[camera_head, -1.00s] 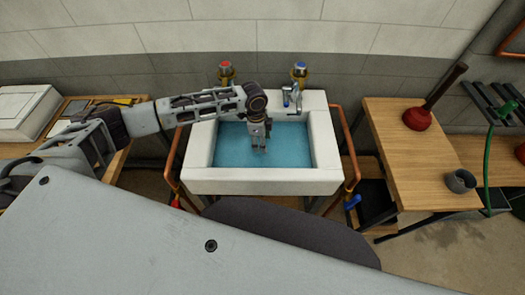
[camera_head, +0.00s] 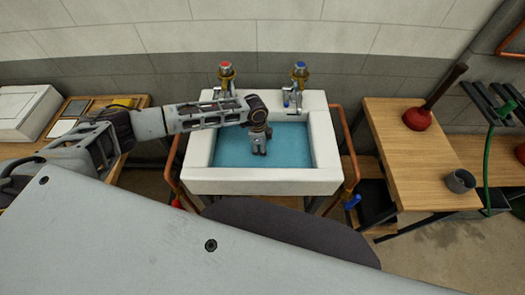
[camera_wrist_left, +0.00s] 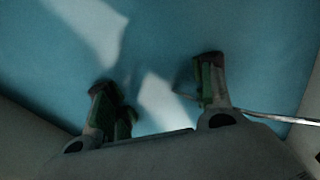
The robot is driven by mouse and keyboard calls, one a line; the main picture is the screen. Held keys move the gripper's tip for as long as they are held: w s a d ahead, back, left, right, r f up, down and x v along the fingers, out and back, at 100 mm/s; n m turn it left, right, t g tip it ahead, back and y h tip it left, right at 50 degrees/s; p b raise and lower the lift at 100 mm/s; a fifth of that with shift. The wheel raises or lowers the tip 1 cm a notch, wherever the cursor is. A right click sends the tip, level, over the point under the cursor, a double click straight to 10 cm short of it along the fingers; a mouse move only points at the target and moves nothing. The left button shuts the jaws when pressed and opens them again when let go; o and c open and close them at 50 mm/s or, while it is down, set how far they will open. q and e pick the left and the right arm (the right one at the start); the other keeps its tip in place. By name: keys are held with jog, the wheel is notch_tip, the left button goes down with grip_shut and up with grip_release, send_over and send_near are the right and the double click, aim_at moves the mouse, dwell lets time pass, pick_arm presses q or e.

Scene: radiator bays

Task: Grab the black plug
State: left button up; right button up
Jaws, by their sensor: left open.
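The white sink (camera_head: 262,181) holds blue water (camera_head: 225,150). My left gripper (camera_head: 259,152) points down into the basin, near its middle. I cannot make out the black plug in either view; a dim dark patch beside the right finger in the wrist view could be shadow. A thin pale line (camera_wrist_left: 265,116) runs from the right finger to the right edge there; I cannot tell what it is. My right gripper is out of view.
A red-topped tap (camera_head: 226,72) and a blue-topped tap (camera_head: 299,74) stand behind the basin. Copper pipes (camera_head: 349,140) flank the sink. A wooden bench (camera_head: 405,150) at right carries a plunger (camera_head: 418,118) and a grey mug (camera_head: 460,181). A white box (camera_head: 25,110) sits at left.

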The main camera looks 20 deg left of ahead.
pick_arm(q)
jog(key=shift+s, duration=0.15)
jog(key=c, duration=1.1)
jog(key=shift+r, duration=0.1)
jog(key=shift+c, duration=0.2)
jog(key=shift+r, duration=4.9)
